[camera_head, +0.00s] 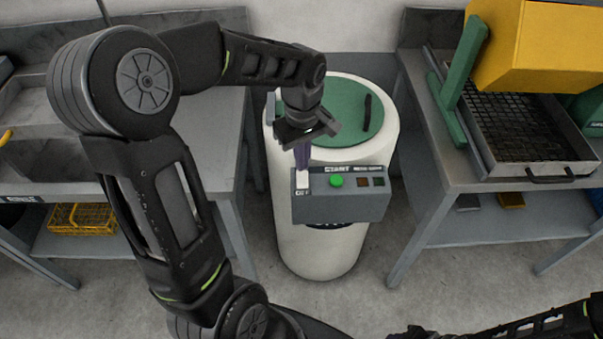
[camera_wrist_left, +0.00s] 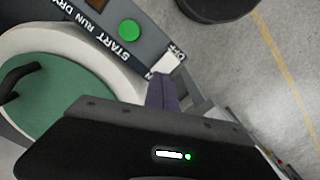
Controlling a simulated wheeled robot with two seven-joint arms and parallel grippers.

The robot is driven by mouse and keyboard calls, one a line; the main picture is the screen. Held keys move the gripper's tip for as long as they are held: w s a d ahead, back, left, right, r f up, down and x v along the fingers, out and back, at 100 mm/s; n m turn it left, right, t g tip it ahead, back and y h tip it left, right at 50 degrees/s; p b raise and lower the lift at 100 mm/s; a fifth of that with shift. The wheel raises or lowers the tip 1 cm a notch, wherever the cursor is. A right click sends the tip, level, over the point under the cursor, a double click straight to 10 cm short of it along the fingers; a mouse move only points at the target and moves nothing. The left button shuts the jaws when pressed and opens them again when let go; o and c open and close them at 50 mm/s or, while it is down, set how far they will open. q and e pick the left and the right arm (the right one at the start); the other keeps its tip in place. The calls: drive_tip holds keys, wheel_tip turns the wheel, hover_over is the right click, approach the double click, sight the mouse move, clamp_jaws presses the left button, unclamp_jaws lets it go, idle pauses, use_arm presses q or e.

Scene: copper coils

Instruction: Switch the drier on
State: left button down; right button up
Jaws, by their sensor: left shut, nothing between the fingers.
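The drier (camera_head: 318,245) is a white upright drum with a green lid (camera_head: 345,125) that is down. A grey control box (camera_head: 350,205) on its front has a green START button (camera_head: 336,181), two dark lamps and a white switch (camera_head: 302,180) at its left end. My left gripper (camera_head: 302,166) is shut and empty, pointing down with its fingertips at the white switch. The left wrist view shows the fingertips (camera_wrist_left: 163,84) close by the white switch (camera_wrist_left: 168,64); I cannot tell if they touch. My right gripper is not clearly in view; part of my right arm shows at bottom right.
A grey bench (camera_head: 225,165) stands left of the drier, with a yellow basket (camera_head: 82,218) on its lower shelf. A bench (camera_head: 455,178) on the right carries a mesh tray (camera_head: 520,165) and a yellow hopper (camera_head: 540,50). The floor in front is clear.

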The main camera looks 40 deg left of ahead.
sight(302, 174)
use_arm(q)
drive_tip(key=shift+r+p, duration=1.4)
drive_tip(key=shift+r, duration=0.85)
